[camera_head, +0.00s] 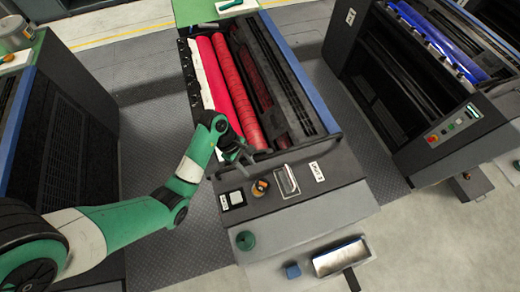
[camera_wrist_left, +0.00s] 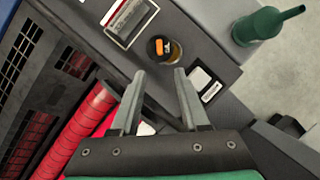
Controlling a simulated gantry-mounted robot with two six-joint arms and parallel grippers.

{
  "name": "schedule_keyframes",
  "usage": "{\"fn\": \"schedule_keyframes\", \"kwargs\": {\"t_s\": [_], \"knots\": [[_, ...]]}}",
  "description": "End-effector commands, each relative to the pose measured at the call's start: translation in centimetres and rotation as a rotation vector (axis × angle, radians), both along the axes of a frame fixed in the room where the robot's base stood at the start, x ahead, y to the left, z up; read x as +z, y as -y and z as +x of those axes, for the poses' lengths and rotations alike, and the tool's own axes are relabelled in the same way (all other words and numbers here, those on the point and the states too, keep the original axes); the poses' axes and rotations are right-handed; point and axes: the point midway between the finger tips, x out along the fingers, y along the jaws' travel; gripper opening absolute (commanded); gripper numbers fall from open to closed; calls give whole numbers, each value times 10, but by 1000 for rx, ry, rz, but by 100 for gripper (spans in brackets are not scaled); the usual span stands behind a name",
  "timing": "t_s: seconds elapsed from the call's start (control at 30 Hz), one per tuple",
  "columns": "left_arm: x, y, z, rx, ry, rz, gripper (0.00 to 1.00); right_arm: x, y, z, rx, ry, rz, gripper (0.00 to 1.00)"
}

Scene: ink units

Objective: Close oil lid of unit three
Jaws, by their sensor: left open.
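The middle unit's dark top panel (camera_head: 300,213) has a small round amber container (camera_head: 260,190) with orange and black parts on top. The container also shows in the left wrist view (camera_wrist_left: 172,54). I cannot tell which part is the oil lid or whether it is open. A label plate (camera_head: 317,171) stands on the panel; its number is too small to read surely. My left gripper (camera_head: 242,153) is open and empty above the panel's rear edge, near the rollers. In the wrist view its fingertips (camera_wrist_left: 158,72) point toward the container, apart from it. My right gripper is not in view.
Red rollers (camera_head: 233,85) lie behind the panel. A metal-framed recess (camera_head: 287,181) and a white square (camera_head: 235,198) flank the container. A green oil can (camera_head: 245,240), a blue object (camera_head: 292,271) and a metal tray (camera_head: 340,258) stand in front. Another unit stands right.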

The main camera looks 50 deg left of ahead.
Motion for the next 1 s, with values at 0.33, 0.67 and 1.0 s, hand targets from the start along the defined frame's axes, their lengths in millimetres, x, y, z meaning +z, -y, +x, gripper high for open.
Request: {"fn": "schedule_keyframes", "kwargs": {"t_s": [0.33, 0.67, 1.0], "knots": [[-45, 16, 8, -6, -4, -2, 45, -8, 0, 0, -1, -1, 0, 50], [-103, 37, 20, -4, -1, 1, 45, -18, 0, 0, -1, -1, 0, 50], [-109, 39, 22, -3, 1, 1, 45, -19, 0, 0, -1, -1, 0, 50]]}}
